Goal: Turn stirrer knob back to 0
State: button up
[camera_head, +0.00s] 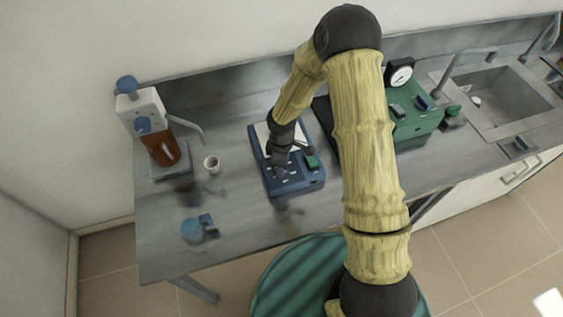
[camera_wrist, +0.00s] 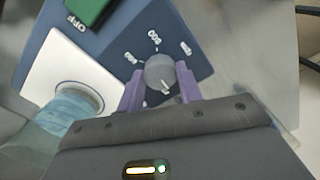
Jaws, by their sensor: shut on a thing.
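The stirrer (camera_head: 296,183) is a blue box with a pale top plate, standing on the grey bench left of my arm in the head view. Its grey round knob (camera_wrist: 160,71) shows in the wrist view, with printed marks around it and a light pointer line towards my gripper. My gripper (camera_wrist: 160,88) has purple fingers on both sides of the knob and is shut on it. In the head view my gripper (camera_head: 281,163) reaches down over the stirrer's front and hides the knob. A green switch (camera_wrist: 90,10) marked OFF is on the same panel.
A bluish clear vessel (camera_wrist: 68,112) stands by the white plate in the wrist view. A dispenser with a brown bottle (camera_head: 160,148), a white cup (camera_head: 211,164) and a blue-capped item (camera_head: 192,230) are to the left. A green device (camera_head: 413,118) and sink (camera_head: 502,98) are right.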

jog(key=n+p, duration=0.1)
jog(key=n, duration=0.2)
jog(key=shift+w+r+n, duration=0.1)
jog(key=shift+r+n, duration=0.05)
jog(key=shift+n, duration=0.25)
jog(key=shift+n+p, duration=0.55)
jog(key=shift+n, duration=1.25)
jog(key=o, duration=1)
notch_tip(320, 180, up, 17)
jog(key=shift+r+b, duration=0.1)
jog(key=shift+b, duration=0.4)
jog(key=shift+d, duration=0.1)
